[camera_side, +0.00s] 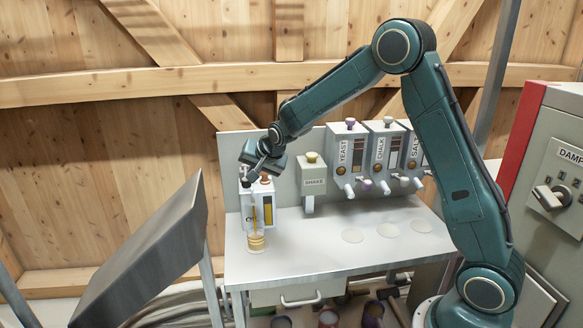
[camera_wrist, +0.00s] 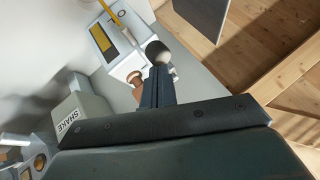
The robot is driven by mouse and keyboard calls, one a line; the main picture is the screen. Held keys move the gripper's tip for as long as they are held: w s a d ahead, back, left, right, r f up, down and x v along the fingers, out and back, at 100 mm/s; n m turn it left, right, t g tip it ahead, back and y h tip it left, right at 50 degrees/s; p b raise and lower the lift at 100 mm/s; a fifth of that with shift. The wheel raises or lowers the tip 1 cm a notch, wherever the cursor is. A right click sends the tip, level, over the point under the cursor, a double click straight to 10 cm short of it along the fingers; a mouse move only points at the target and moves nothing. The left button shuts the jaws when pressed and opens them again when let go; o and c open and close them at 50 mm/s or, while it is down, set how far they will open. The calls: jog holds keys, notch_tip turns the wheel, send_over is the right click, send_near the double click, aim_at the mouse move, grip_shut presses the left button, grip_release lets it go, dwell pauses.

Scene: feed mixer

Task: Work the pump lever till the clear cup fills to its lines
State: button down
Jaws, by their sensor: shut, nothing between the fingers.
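The pump dispenser (camera_side: 259,208) is a white box with a yellow sight window, at the left of the metal bench. The clear cup (camera_side: 256,241) stands upright at its foot; yellow-orange bands show in it, and I cannot tell liquid from lines. My gripper (camera_side: 251,181) is shut and empty, pointing down at the dispenser's top. In the wrist view, the shut fingers (camera_wrist: 157,82) end close to a dark round knob (camera_wrist: 157,52), seemingly the lever's; contact is unclear. A brown cap (camera_wrist: 134,78) is beside them. The lever's arm is mostly hidden.
A SHAKE dispenser (camera_side: 312,178) stands to the right, then YEAST (camera_side: 348,157), CHALK (camera_side: 383,155) and SALT (camera_side: 413,155) dispensers. A tilted grey panel (camera_side: 150,258) rises at the left. The bench front (camera_side: 330,258) is clear.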

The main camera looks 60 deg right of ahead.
jog(key=shift+t+h, duration=0.6)
jog(key=shift+s+a+f, duration=0.1)
jog(key=shift+s+f, duration=0.05)
jog(key=shift+f, duration=1.1)
jog(key=shift+s+a+f, duration=0.1)
jog(key=shift+f, duration=1.15)
jog(key=d+v, duration=0.1)
jog(key=v, duration=1.2)
jog(key=shift+s, duration=0.15)
jog(key=shift+r, duration=0.1)
